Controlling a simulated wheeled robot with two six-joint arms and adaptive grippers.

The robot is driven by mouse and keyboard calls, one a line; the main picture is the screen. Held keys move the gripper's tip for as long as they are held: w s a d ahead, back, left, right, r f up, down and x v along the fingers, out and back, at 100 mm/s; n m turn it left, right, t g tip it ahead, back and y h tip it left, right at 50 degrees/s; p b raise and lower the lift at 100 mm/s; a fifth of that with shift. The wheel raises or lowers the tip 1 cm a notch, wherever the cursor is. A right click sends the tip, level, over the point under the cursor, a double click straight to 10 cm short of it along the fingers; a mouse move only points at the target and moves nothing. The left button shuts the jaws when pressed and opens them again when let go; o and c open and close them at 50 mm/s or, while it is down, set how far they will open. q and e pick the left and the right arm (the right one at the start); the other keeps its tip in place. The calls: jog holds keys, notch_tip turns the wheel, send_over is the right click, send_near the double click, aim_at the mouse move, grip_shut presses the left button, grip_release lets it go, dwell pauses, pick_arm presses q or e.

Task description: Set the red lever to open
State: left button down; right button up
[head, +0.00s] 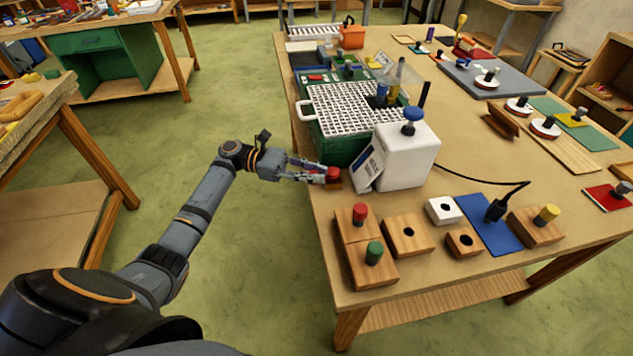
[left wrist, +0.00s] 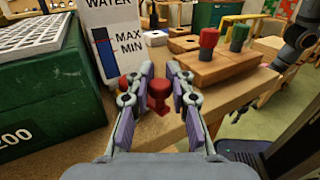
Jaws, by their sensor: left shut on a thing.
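The red lever (head: 333,174) is a small red knobbed part on a low wooden block at the table's left edge, just left of the white box. My left gripper (head: 316,172) reaches in from the left, its fingertips at the lever. In the left wrist view the fingers (left wrist: 160,75) stand on either side of the red knob (left wrist: 158,93), shut on it. Another bit of red shows behind the left finger; I cannot tell if it belongs to the lever. No open or shut marking is readable.
A white box with a blue knob (head: 406,152) and a leaning label card (head: 369,165) stands close by. A green crate (head: 343,150) under a white grid is behind. Wooden blocks with red and green pegs (head: 358,262) stand in front. Free floor lies left of the table.

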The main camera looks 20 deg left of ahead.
pick_arm(q)
jog(key=shift+w+a+f+m+g+b, duration=0.1)
jog(key=shift+a+m+g+b, duration=0.05)
jog(key=shift+m+g+b, duration=0.2)
dwell(0.3)
jog(key=c, duration=1.2)
grip_release()
jog(key=shift+a, duration=0.1)
jog(key=a, duration=1.2)
jog(key=shift+s, duration=0.35)
